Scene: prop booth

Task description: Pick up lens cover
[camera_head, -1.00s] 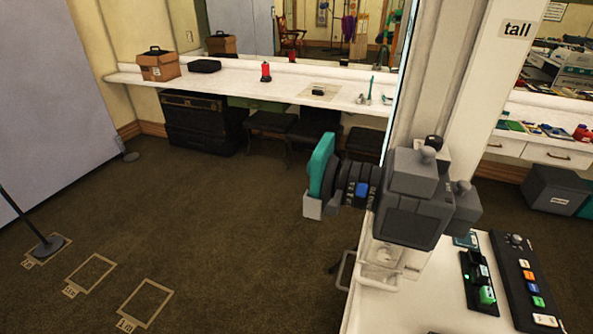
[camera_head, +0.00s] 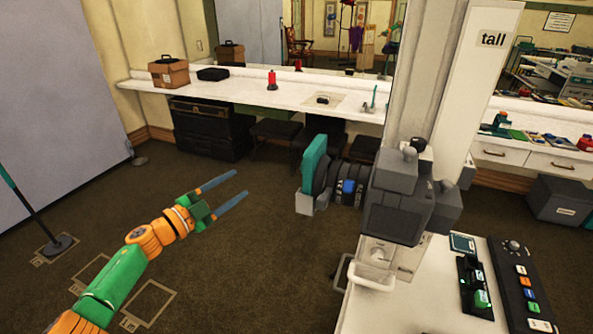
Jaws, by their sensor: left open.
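A grey camera (camera_head: 400,195) with a black lens (camera_head: 340,183) stands at the centre right, its lens facing left. A teal cover-like piece (camera_head: 314,162), which looks like the lens cover, sits at the lens front, with a light grey block (camera_head: 305,203) below it. My left gripper (camera_head: 240,184) is open and empty, in the air to the left of the teal piece and clearly apart from it. Its two blue-grey fingers point right, toward the camera. My right gripper is not in view.
A white pillar (camera_head: 450,110) rises behind the camera. A white console table (camera_head: 410,305) with button panels is at lower right. A white counter (camera_head: 240,92) with a cardboard box (camera_head: 168,73) runs along the back. Open floor lies between. A stand (camera_head: 57,243) is at left.

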